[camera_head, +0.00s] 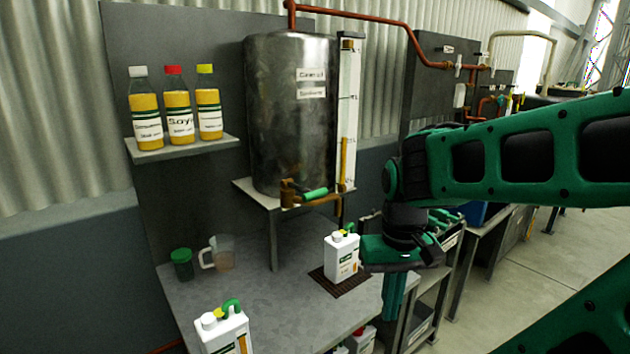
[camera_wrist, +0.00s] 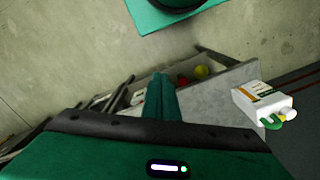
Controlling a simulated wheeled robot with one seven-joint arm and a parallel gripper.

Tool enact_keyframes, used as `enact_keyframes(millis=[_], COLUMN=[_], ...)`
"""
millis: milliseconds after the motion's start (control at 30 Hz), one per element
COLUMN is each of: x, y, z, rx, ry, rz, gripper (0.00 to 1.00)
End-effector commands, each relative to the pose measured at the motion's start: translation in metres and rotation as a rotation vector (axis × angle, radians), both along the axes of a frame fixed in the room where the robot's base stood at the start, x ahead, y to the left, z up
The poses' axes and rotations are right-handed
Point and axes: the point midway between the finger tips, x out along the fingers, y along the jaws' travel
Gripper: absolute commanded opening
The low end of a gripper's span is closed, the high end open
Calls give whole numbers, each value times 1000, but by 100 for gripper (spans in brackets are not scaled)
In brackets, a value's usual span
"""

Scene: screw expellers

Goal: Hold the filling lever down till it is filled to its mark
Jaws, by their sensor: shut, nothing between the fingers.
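The filling lever (camera_head: 315,194) has a green handle on a brass tap at the base of the steel tank (camera_head: 290,130). A white jug (camera_head: 342,258) with a green handle stands upright on a dark grate (camera_head: 330,284) below and right of the tap. How full it is I cannot tell. My gripper (camera_head: 389,316) is shut and empty, pointing down past the bench's right edge, right of the jug and lower than the lever. Its closed fingers also show in the wrist view (camera_wrist: 160,80). It touches neither lever nor jug.
A second white jug (camera_head: 224,332) stands at the bench's front. A glass measuring jug (camera_head: 220,252) and a green-lidded jar (camera_head: 182,264) stand at left. Oil bottles (camera_head: 178,105) line a shelf (camera_head: 185,148). A gauge (camera_head: 347,110) stands beside the tank. A trolley (camera_head: 425,300) is at right.

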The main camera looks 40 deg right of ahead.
Motion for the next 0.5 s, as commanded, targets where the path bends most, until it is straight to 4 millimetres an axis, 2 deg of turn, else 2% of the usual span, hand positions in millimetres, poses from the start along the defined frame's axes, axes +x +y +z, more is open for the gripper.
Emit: enact_keyframes(millis=[67, 167, 267, 400, 500], x=[7, 39, 84, 147, 181], y=[-1, -1, -2, -7, -12], z=[12, 38, 79, 148, 194], rx=[5, 23, 32, -2, -57], ry=[-30, -73, -137, -224, -257], rz=[45, 209, 477, 946, 1286], gripper=[0, 0, 0, 0, 0])
